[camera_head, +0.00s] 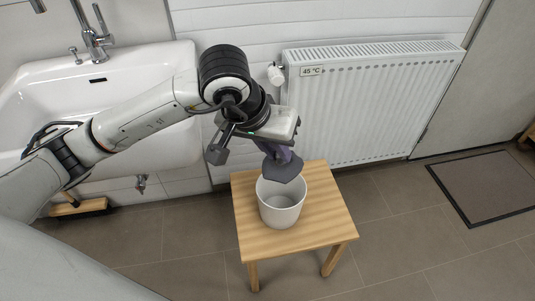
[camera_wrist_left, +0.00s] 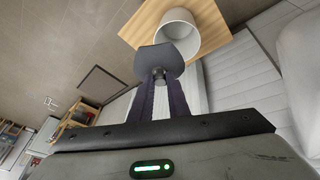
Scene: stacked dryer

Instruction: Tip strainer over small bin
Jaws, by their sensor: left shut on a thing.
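The strainer (camera_head: 283,170) is a dark grey, flat rounded piece. My left gripper (camera_head: 279,151) is shut on its handle end, and the strainer hangs tilted down at the back rim of the small bin. In the left wrist view the strainer (camera_wrist_left: 158,61) sticks out past the two purple fingers of my left gripper (camera_wrist_left: 161,82), its head overlapping the bin's edge. I cannot tell whether it touches the rim. The small bin (camera_head: 281,217) is white, round and upright; it also shows in the left wrist view (camera_wrist_left: 180,17). Its visible inside looks empty. My right gripper is not in view.
The bin stands on a small wooden stool (camera_head: 329,224). A white radiator (camera_head: 375,105) is on the wall behind it. A white sink (camera_head: 150,72) with a tap is at the left. A dark mat (camera_head: 487,185) lies on the right floor, with free floor around the stool.

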